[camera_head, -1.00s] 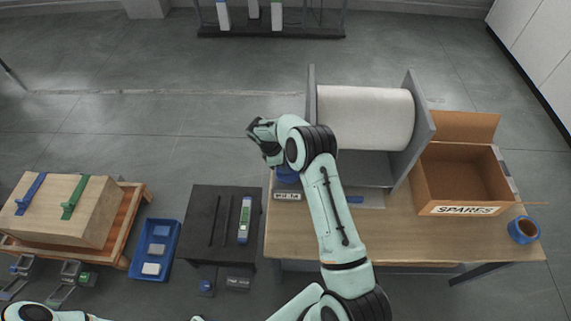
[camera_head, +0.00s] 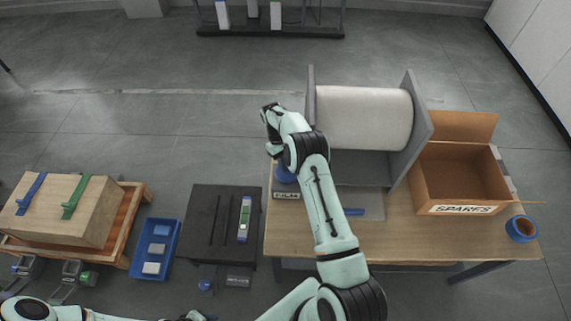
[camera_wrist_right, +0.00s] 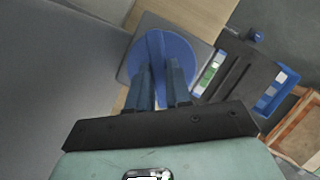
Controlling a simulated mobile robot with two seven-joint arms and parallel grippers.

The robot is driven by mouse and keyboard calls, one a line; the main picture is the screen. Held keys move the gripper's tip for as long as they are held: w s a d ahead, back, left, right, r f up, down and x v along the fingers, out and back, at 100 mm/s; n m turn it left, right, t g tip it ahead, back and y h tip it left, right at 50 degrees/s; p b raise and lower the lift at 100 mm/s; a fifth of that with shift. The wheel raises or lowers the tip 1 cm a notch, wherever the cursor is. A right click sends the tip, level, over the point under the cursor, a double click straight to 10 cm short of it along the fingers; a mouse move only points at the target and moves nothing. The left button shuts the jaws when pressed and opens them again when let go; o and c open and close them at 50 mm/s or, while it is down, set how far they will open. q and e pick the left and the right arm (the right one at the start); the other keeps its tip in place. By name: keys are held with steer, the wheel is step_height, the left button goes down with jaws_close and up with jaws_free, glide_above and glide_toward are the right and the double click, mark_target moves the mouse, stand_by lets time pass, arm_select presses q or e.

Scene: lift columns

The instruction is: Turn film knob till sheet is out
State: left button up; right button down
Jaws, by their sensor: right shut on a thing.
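The blue round film knob (camera_head: 284,173) shows partly beneath my right arm, by the plate marked FILM (camera_head: 286,195). In the right wrist view the knob (camera_wrist_right: 188,52) is a blue disc with a raised bar across it. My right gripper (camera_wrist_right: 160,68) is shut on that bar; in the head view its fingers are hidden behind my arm. A large white roll (camera_head: 365,118) sits between two grey side panels. A thin pale sheet (camera_head: 372,206) lies on the table in front of it, with a blue strip (camera_head: 354,212) on it. My left arm shows at the bottom left, its gripper out of frame.
An open SPARES box (camera_head: 463,209) and a roll of blue tape (camera_head: 521,229) stand at the table's right. A black stand (camera_head: 200,225), a blue tray (camera_head: 154,264) and a wooden box (camera_head: 95,225) lie left. The table front (camera_head: 400,250) is clear.

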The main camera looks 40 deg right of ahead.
steer(key=shift+d+m+t+y, duration=0.15)
steer(key=shift+m+y, duration=0.3)
steer(key=shift+m, duration=0.7)
steer(key=shift+d+m+t+y, duration=0.15)
steer(key=shift+m+y, duration=0.3)
steer(key=shift+m, duration=0.7)
steer(key=shift+a, duration=0.1)
steer(key=c, duration=1)
jaws_free()
steer(key=shift+c, duration=0.2)
steer(key=shift+s, duration=0.1)
steer(key=v, duration=0.7)
steer(key=shift+r, duration=0.25)
steer(key=shift+f, duration=0.1)
